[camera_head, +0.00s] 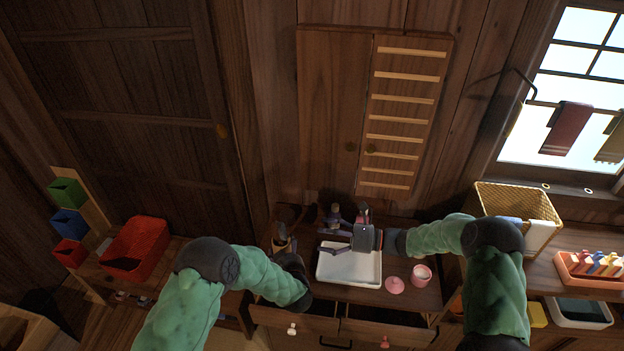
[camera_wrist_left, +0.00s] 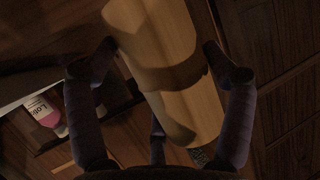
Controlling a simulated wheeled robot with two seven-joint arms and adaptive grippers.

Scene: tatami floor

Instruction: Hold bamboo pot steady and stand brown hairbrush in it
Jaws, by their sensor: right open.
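The bamboo pot (camera_head: 282,244) stands at the left end of the wooden counter, partly hidden by my left gripper (camera_head: 288,256). In the left wrist view the pale, tan pot (camera_wrist_left: 160,60) with a darker band lies between my left fingers (camera_wrist_left: 160,62), which appear to press on both its sides. My right gripper (camera_head: 324,241) is open above the white tray, its dark fingers spread and pointing left. I cannot make out the brown hairbrush; nothing shows clearly between the right fingers.
The white tray (camera_head: 348,277) sits mid-counter, with dark bottles (camera_head: 335,213) behind it. A pink cup (camera_head: 421,275) and pink lid (camera_head: 394,285) stand at its right. Drawers (camera_head: 385,331) below are open. A red bin (camera_head: 135,248) is left; a wicker basket (camera_head: 515,205) is right.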

